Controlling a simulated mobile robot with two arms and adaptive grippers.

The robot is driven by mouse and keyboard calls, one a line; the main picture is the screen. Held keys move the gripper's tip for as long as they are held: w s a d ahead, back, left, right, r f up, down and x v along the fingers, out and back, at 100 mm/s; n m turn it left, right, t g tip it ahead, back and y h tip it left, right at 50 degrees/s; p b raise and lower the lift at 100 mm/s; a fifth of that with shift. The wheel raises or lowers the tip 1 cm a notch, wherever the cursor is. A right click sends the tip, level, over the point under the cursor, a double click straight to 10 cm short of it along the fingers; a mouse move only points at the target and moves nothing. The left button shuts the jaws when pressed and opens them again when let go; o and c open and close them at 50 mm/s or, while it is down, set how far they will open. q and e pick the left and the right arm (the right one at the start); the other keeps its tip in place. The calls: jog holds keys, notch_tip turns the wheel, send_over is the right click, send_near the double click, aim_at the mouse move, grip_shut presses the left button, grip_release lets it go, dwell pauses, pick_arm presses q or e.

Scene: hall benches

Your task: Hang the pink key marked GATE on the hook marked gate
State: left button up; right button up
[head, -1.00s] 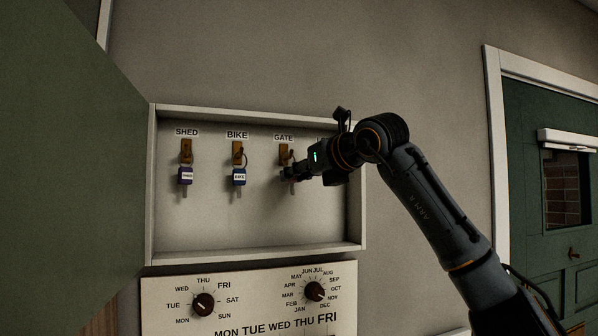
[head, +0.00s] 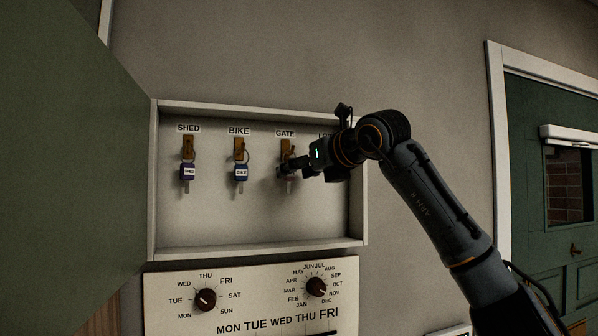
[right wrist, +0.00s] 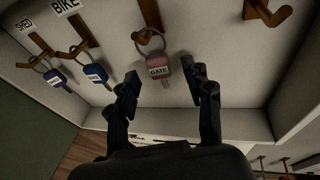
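The pink key marked GATE (right wrist: 158,68) hangs in the right wrist view, its ring around the wooden gate hook (right wrist: 145,36). In the head view the gate hook (head: 285,149) is under the GATE label, and my gripper mostly hides the key. My right gripper (right wrist: 164,82) is open, one finger on each side of the pink key, with gaps showing between the fingers and the key. In the head view the right gripper (head: 286,169) is just below the gate hook. My left gripper is not in view.
A purple key (head: 187,172) hangs on the shed hook and a blue key (head: 240,172) on the bike hook. An empty hook (right wrist: 268,14) is to the right. The white cabinet frame (head: 260,246) surrounds them. A dial panel (head: 255,285) is below; a green door panel (head: 60,180) is left.

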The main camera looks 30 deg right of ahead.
jog(key=v, duration=1.2)
